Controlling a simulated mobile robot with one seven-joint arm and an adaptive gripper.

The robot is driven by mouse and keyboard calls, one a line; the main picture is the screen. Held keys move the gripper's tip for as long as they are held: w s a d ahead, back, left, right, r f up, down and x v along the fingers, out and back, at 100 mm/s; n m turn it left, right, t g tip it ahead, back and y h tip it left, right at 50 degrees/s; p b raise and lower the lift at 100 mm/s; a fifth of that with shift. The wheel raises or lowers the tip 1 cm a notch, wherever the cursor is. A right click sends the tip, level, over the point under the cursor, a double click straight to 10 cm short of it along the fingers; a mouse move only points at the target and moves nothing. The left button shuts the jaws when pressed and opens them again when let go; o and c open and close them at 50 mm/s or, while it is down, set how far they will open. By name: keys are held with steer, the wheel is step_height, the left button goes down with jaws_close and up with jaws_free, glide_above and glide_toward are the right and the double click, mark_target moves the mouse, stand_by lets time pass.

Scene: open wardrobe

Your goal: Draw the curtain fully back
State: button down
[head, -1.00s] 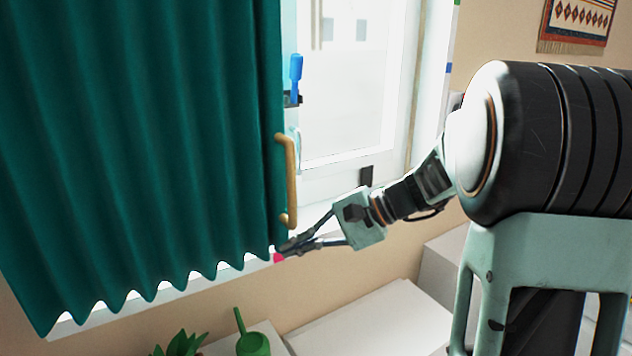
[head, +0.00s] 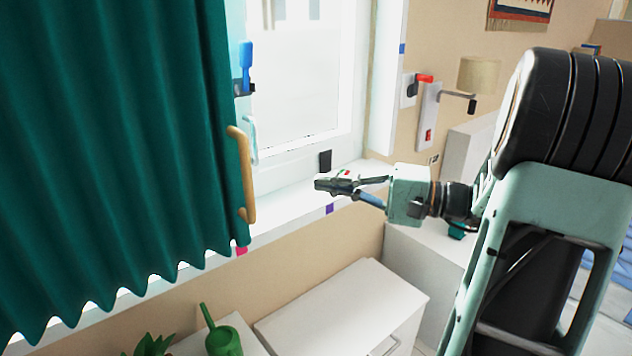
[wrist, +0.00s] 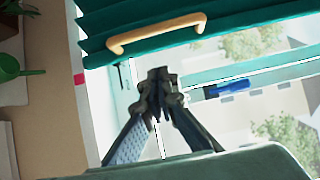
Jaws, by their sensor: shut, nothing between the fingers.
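The green pleated curtain (head: 110,150) hangs over the left part of the window in the head view. Its wooden handle (head: 243,175) is on the right edge of the curtain. In the wrist view the handle (wrist: 156,33) lies beyond my fingertips, across the lower edge of the green cloth (wrist: 230,14). My gripper (head: 320,185) is shut and empty, to the right of the handle and apart from it, in front of the window sill. The shut fingers also show in the wrist view (wrist: 158,80). The curtain's left end is out of the head view.
A blue-handled window part (head: 246,62) is beside the curtain edge. A pink mark (head: 241,251) and a purple mark (head: 329,209) are on the sill front. A white cabinet (head: 340,310), a green watering can (head: 223,340) and a plant (head: 150,346) stand below. A wall lamp (head: 478,76) is at right.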

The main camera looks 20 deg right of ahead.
steer(key=w+a+p, duration=0.1)
steer(key=w+a, duration=0.3)
steer(key=a, duration=0.6)
steer(key=shift+w, duration=0.15)
steer(key=shift+a, duration=0.1)
